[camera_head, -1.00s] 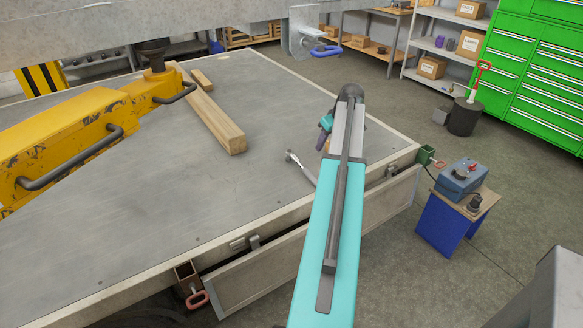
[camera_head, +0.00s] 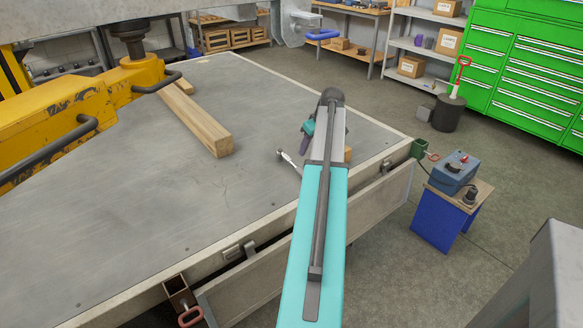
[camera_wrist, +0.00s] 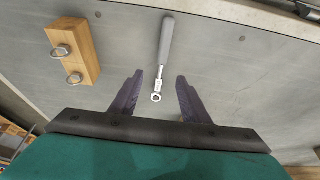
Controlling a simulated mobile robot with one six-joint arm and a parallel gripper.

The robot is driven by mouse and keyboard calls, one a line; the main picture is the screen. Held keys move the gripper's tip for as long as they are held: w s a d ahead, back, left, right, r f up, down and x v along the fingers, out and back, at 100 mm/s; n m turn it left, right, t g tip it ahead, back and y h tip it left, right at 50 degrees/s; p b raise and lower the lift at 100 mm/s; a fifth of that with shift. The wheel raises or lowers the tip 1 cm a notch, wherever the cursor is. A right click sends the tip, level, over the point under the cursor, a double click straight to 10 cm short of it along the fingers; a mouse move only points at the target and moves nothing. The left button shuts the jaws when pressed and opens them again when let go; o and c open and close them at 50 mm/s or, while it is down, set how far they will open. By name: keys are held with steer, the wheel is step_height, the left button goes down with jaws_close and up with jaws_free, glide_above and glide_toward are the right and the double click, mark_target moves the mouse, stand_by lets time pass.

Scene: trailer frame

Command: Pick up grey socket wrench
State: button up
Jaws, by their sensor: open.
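The grey socket wrench (camera_wrist: 166,46) lies flat on the metal trailer bed (camera_wrist: 235,75). In the wrist view its grey handle points away from me and its silver ring end lies near the space between my fingertips. In the head view its silver end (camera_head: 287,157) shows left of my arm, and the rest is hidden behind the arm. My gripper (camera_wrist: 157,76) is open and empty, with one purple finger on each side of the wrench's line. Whether the fingers are above or at the bed surface, I cannot tell.
A wooden block with two metal rings (camera_wrist: 74,52) lies left of the wrench. A long wooden beam (camera_head: 203,128) and a yellow machine arm (camera_head: 75,105) occupy the bed's left side. A blue box (camera_head: 455,172) sits on a stand off the bed's right edge.

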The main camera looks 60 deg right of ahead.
glide_above(298, 168)
steer(key=s, duration=0.3)
steer(key=shift+w+a+f+p, duration=0.15)
steer(key=shift+f+p, duration=0.1)
steer(key=shift+f, duration=1.75)
steer(key=shift+w+d+f+p, duration=0.1)
steer(key=shift+f+p, duration=0.1)
steer(key=shift+f, duration=1.8)
steer(key=shift+a+p+x, duration=0.15)
steer(key=shift+p+x, duration=0.15)
steer(key=shift+x, duration=1)
steer(key=shift+a+p+x, duration=0.15)
steer(key=shift+p+x, duration=0.15)
steer(key=shift+x, duration=0.95)
steer(key=shift+w+d, duration=0.15)
steer(key=shift+w, duration=0.05)
steer(key=shift+c, duration=0.4)
jaws_close()
